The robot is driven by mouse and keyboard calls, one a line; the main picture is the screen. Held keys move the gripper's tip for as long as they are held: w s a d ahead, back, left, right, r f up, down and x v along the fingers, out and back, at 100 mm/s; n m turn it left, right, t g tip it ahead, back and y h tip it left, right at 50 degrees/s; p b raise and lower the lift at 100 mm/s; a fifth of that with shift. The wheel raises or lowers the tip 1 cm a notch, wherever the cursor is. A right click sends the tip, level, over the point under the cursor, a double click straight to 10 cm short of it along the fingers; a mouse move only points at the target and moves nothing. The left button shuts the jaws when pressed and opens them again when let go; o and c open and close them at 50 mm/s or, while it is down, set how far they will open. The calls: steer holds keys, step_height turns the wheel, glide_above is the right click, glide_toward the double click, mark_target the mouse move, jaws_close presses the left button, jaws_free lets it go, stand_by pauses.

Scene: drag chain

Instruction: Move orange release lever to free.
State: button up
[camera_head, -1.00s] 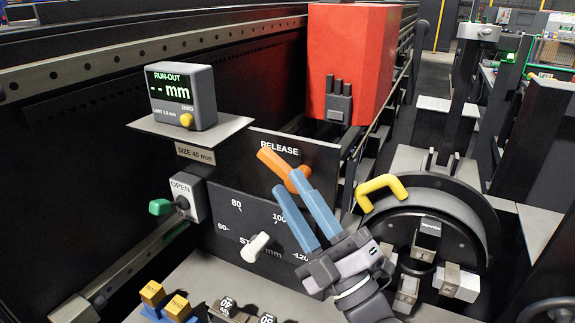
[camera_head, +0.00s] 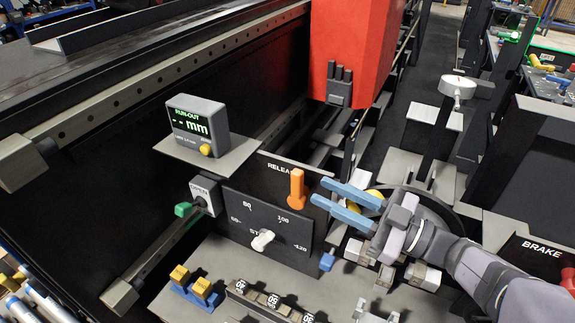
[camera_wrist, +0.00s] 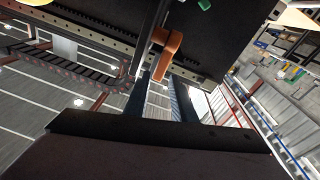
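The orange release lever (camera_head: 297,188) stands upright on the dark RELEASE panel (camera_head: 268,178) in the head view and covers the end of the label. It also shows near the top middle of the wrist view (camera_wrist: 167,55). My gripper (camera_head: 319,191) is just to the right of the lever, its two blue fingers parted and pointing left at it. The fingers look empty, with a small gap to the lever in the head view. In the wrist view the dark fingers (camera_wrist: 160,105) are spread below the lever. No "free" marking is readable.
The run-out display (camera_head: 197,125) stands on a shelf left of the panel. Below are a green-handled OPEN switch (camera_head: 205,192) and a white-knobbed dial (camera_head: 263,240). A red housing (camera_head: 355,45) rises behind. A round drum with a yellow handle is partly hidden behind my gripper.

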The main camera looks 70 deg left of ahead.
mark_target(300, 186)
steer(key=shift+w+d+f+m+h+p, duration=0.75)
steer(key=shift+w+f+m, duration=0.2)
steer(key=shift+m, duration=0.15)
steer(key=shift+s, duration=0.1)
steer(key=p+x, duration=0.3)
steer(key=x, duration=0.8)
steer(key=shift+s+a, duration=0.2)
steer(key=shift+a, duration=0.2)
steer(key=shift+f, duration=0.1)
steer(key=shift+c, duration=0.2)
jaws_close()
